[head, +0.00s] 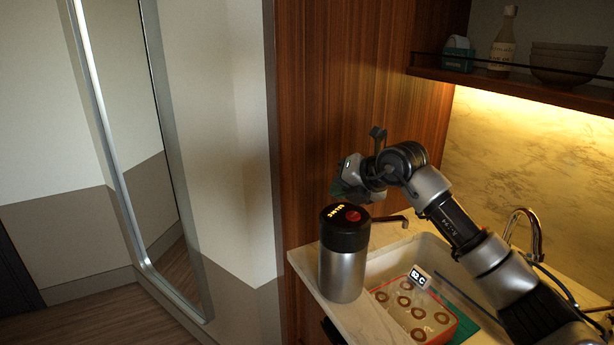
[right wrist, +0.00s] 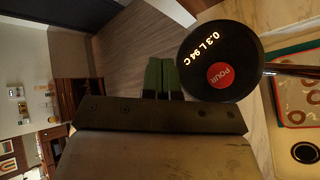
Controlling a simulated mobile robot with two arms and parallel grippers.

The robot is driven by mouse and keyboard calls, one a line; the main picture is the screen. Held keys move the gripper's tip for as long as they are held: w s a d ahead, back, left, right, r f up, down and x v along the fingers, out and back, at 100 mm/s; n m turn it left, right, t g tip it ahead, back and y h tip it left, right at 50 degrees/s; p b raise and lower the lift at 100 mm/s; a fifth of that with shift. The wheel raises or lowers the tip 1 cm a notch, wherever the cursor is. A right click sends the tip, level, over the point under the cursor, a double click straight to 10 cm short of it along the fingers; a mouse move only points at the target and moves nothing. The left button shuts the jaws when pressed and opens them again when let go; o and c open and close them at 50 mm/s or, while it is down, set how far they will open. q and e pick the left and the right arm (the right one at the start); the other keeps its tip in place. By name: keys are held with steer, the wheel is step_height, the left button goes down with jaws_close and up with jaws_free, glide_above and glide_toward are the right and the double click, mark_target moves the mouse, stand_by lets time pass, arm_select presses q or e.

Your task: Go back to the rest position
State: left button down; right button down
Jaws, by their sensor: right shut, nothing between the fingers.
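My right arm reaches in from the right in the head view. Its gripper (head: 345,190) is raised just above and behind the dispenser and is partly hidden by its own wrist. In the right wrist view the green fingers (right wrist: 161,76) are together and hold nothing. The steel hot-water dispenser (head: 342,272) with a black lid stands upright at the left end of the counter. Its lid (right wrist: 215,65) shows beside the fingers, with a red POUR button and "0.3 L 94 C". My left gripper is not in view.
A red-rimmed tray (head: 412,312) with several brown rings lies right of the dispenser, with a small display (head: 420,277) at its back. A curved faucet (head: 523,228) stands farther right. A shelf (head: 510,83) with a bottle (head: 502,45) and bowls (head: 566,62) hangs above.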

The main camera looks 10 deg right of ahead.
steer(key=s+a+f+t+y, duration=0.1)
steer(key=s+a+f+y, duration=0.1)
steer(key=s+a+y, duration=0.65)
steer(key=s+d+f+m+t+h, duration=0.2)
steer(key=s+d+f+m+h, duration=0.6)
steer(key=m, duration=0.7)
steer(key=s+d+f+m+t+h, duration=0.3)
steer(key=s+d+f+m+h, duration=0.3)
steer(key=f+m+h, duration=0.65)
steer(key=s+a+f+m+g+y, duration=0.15)
steer(key=s+f+g+y, duration=0.35)
steer(key=s, duration=0.6)
steer(key=s+f+m+g+y, duration=0.1)
steer(key=s+f+m+g, duration=0.15)
steer(key=s+g, duration=0.55)
step_height(320, 180, down, 27)
steer(key=s, duration=0.3)
steer(key=s+d+f, duration=0.3)
steer(key=s+f, duration=1.2)
steer(key=shift+s+d+f+n+h, duration=0.15)
steer(key=shift+s+n+h, duration=0.15)
steer(key=shift+n, duration=0.05)
